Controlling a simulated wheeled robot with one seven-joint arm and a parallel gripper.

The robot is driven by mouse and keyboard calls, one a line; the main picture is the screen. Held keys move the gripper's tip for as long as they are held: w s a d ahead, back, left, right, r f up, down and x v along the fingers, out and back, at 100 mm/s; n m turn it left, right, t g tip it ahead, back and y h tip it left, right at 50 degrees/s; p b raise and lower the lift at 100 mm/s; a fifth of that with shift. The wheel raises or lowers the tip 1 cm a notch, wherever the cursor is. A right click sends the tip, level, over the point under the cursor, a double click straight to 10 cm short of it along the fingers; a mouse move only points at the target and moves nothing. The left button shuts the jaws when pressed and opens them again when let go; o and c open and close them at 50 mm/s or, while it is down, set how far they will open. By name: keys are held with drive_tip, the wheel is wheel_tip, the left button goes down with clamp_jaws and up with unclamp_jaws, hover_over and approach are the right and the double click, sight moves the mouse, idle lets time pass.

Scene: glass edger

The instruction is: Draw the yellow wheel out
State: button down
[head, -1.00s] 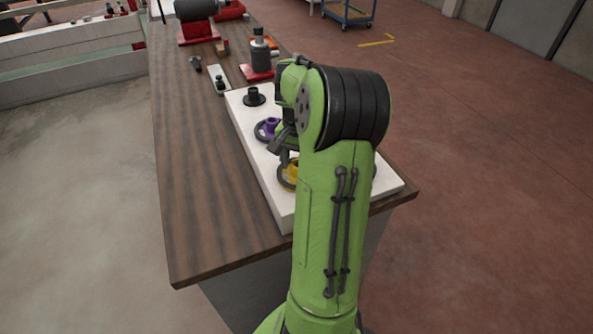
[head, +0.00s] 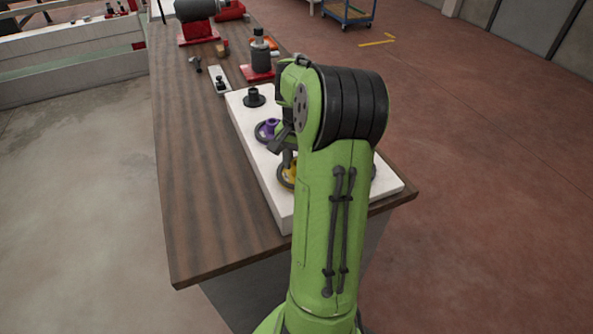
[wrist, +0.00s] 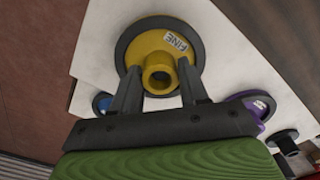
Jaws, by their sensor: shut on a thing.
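The yellow wheel (wrist: 148,48) has a dark rim, a raised yellow hub and a label reading FINE. In the wrist view it is at the top centre, with my gripper's (wrist: 160,88) two fingers on either side of the hub, shut on it. In the head view only a bit of the yellow wheel (head: 287,176) shows beside my green arm, at the white block. My gripper (head: 288,158) is mostly hidden behind my arm there. I cannot tell whether the wheel is clear of the block.
The white block (head: 270,190) also holds a purple wheel (head: 270,128) and a black piece (head: 254,97). A blue wheel (wrist: 102,103) shows left of my fingers in the wrist view. The wooden bench (head: 205,190) is bare at left. Red-based machines stand at the back.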

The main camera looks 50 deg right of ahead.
drive_tip(key=shift+r+p, duration=0.3)
drive_tip(key=shift+r, duration=0.1)
drive_tip(key=shift+r+p, duration=2.45)
drive_tip(key=shift+r, duration=0.45)
wheel_tip(320, 180, up, 4)
drive_tip(key=p, duration=0.3)
drive_tip(key=shift+f, duration=0.1)
